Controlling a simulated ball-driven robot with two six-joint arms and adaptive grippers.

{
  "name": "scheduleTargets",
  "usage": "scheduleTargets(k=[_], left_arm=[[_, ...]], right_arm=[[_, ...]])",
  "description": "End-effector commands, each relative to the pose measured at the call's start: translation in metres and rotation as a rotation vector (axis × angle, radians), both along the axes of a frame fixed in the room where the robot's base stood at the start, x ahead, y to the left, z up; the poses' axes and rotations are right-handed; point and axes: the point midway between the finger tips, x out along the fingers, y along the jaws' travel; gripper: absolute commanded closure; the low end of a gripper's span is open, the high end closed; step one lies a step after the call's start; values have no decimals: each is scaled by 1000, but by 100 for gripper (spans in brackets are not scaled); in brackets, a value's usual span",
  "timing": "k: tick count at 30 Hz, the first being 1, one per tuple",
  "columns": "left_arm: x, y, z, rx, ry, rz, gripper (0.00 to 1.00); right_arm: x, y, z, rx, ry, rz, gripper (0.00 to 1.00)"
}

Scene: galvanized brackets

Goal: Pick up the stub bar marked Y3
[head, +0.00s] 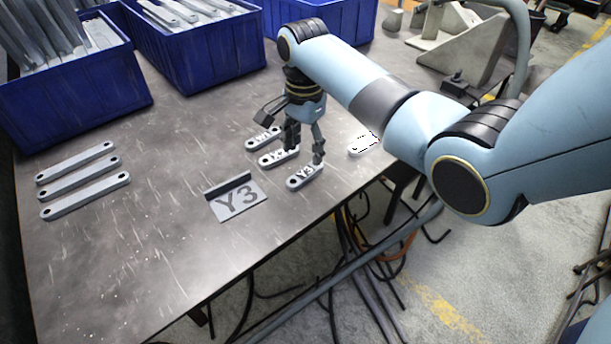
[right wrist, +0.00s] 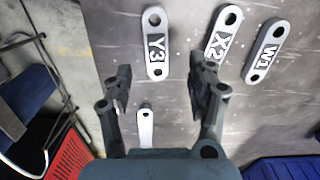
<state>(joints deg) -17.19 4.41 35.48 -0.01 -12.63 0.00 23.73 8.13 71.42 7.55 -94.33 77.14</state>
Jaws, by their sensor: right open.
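The stub bar marked Y3 (head: 304,176) lies flat on the metal table, nearest the front edge of a group of short grey bars. In the right wrist view the Y3 bar (right wrist: 155,62) shows its label and end holes, just beyond the space between my fingertips. My right gripper (head: 304,152) is open and empty, pointing down above the bars; its fingers partly cover the middle bar. It also shows in the right wrist view (right wrist: 159,72). The bar marked X2 (right wrist: 218,47) and the bar marked W1 (right wrist: 262,57) lie beside Y3. My left gripper is out of view.
A pale short bar (head: 362,145) lies apart near the table's right edge. A sign reading Y3 (head: 238,201) stands in front. Several long bars (head: 77,177) lie at left. Blue bins (head: 75,92) line the back. The front-left of the table is clear.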

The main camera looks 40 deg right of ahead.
Motion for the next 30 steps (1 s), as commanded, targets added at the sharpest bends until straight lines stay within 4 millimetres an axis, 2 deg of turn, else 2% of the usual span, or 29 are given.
scheduleTargets(k=[5, 13, 16, 23, 30], left_arm=[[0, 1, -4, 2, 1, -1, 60], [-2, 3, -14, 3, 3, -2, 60], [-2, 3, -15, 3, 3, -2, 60], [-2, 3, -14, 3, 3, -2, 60], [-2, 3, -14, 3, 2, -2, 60]], right_arm=[[-1, 0, -15, 0, 0, 2, 42], [-6, 0, -56, 0, 1, 2, 42], [-5, 0, -63, -1, 0, 2, 42], [-5, 0, -62, -1, -2, 3, 42], [-5, 1, -62, -1, -1, 3, 74]])
